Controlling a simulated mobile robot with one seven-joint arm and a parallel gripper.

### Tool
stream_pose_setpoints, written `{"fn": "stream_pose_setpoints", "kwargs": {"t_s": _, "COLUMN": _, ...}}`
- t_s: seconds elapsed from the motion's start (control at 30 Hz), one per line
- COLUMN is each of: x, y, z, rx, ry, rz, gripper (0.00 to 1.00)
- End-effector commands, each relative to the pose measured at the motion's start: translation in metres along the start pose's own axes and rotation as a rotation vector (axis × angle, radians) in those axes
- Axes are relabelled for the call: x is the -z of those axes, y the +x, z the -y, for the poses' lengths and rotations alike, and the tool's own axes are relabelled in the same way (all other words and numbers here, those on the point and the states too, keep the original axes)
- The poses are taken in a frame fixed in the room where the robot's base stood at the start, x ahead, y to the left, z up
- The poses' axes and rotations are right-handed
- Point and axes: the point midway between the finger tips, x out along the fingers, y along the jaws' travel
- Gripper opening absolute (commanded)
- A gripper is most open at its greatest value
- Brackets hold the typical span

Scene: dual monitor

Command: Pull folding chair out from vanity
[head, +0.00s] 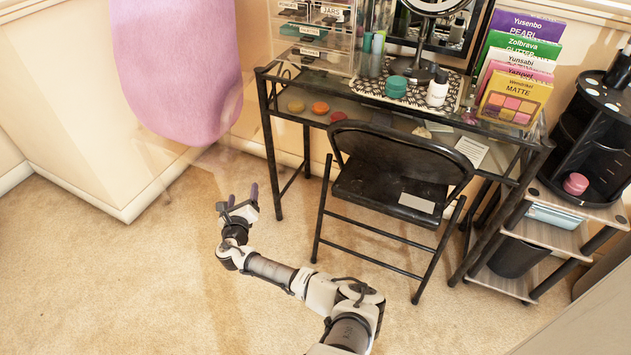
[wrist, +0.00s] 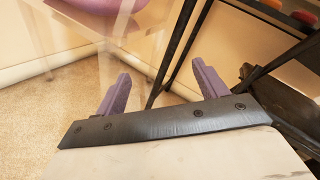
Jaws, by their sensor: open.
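The black folding chair (head: 392,185) stands unfolded, with its seat partly under the glass-topped vanity (head: 268,110) and its backrest in front of the vanity's edge. A pale label lies on the seat. My gripper (head: 242,188) is to the left of the chair, apart from it, with its purple fingers pointing away from me. In the wrist view my gripper (wrist: 160,95) is open and empty. A dark part at the right edge of the wrist view, perhaps the chair (wrist: 285,105), is cut off. The vanity's black legs (wrist: 180,45) rise beyond the fingers.
A pink oval cushioned object (head: 180,65) stands at the left on a clear support. A tiered shelf (head: 550,235) with a dark bin (head: 515,257) is right of the chair. Makeup, a mirror and drawers crowd the vanity top.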

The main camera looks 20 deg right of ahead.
Motion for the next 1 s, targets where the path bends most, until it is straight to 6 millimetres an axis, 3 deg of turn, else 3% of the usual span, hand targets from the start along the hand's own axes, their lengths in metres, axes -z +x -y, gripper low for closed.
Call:
{"fn": "stream_pose_setpoints", "kwargs": {"t_s": 0.03, "x": 0.032, "y": 0.005, "z": 0.037, "rx": 0.061, "ry": -0.109, "rz": -0.039, "gripper": 0.72}}
{"fn": "stream_pose_setpoints", "kwargs": {"t_s": 0.2, "x": 0.132, "y": -0.003, "z": 0.136, "rx": 0.204, "ry": -0.476, "rz": -0.168, "gripper": 0.72}}
{"fn": "stream_pose_setpoints", "kwargs": {"t_s": 0.3, "x": 0.181, "y": -0.019, "z": 0.186, "rx": 0.258, "ry": -0.667, "rz": -0.245, "gripper": 0.72}}
{"fn": "stream_pose_setpoints", "kwargs": {"t_s": 0.43, "x": 0.226, "y": -0.042, "z": 0.233, "rx": 0.297, "ry": -0.853, "rz": -0.327, "gripper": 0.72}}
{"fn": "stream_pose_setpoints", "kwargs": {"t_s": 0.6, "x": 0.255, "y": -0.061, "z": 0.262, "rx": 0.314, "ry": -0.977, "rz": -0.382, "gripper": 0.72}}
{"fn": "stream_pose_setpoints", "kwargs": {"t_s": 1.0, "x": 0.259, "y": -0.064, "z": 0.266, "rx": 0.316, "ry": -0.996, "rz": -0.389, "gripper": 0.72}}
